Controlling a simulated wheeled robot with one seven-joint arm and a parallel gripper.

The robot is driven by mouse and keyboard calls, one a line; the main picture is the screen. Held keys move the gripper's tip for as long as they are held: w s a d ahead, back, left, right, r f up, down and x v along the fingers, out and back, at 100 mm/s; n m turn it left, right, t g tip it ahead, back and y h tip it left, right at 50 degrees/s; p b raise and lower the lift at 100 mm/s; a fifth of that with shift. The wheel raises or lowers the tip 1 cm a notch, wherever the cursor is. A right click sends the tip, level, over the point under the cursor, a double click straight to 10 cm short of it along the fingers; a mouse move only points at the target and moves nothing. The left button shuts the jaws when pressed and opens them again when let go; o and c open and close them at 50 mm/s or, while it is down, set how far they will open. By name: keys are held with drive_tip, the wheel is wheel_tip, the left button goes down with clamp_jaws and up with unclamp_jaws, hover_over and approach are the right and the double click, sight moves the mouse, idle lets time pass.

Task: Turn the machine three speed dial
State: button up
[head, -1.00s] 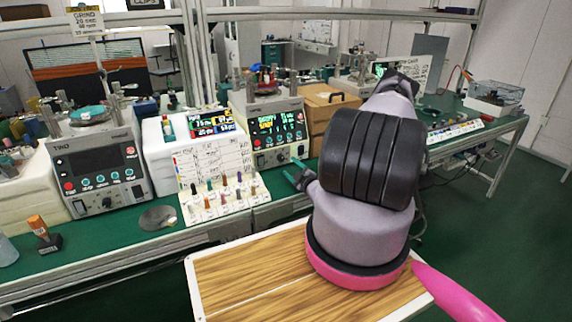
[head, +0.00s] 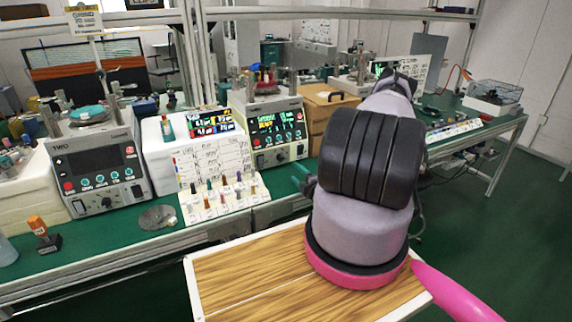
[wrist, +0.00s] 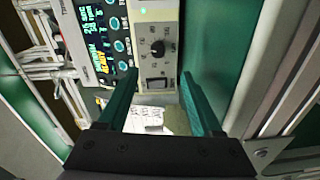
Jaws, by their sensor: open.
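The machine with a lit dark display (head: 275,130) stands at the back middle of the bench, right of the machine marked TWO. I take it to be machine three; its name is too small to read. In the wrist view its front panel (wrist: 143,65) carries a black round dial (wrist: 157,47) with marks around it and a rocker switch below. My gripper (wrist: 159,78) is open, with teal fingers to either side below the dial, apart from it. In the head view my fingers (head: 304,178) show small in front of this machine, partly hidden by my arm.
Machine TWO (head: 95,165) stands at the left. A white rack of coloured pegs (head: 222,203) and a metal disc (head: 158,217) lie on the green bench. A brown box (head: 325,103) stands right of the lit machine. A metal frame edge (wrist: 270,85) runs at the right in the wrist view.

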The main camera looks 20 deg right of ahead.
sight(281, 158)
drive_tip(key=n, duration=0.5)
drive_tip(key=shift+f, duration=0.15)
drive_tip(key=n, duration=0.9)
drive_tip(key=shift+w+d, duration=0.1)
drive_tip(key=shift+d, duration=0.05)
drive_tip(key=n, duration=0.3)
drive_tip(key=shift+w, duration=0.1)
drive_tip(key=w, duration=1)
drive_tip(key=shift+w+a, duration=0.3)
drive_tip(key=shift+a, duration=0.1)
clamp_jaws()
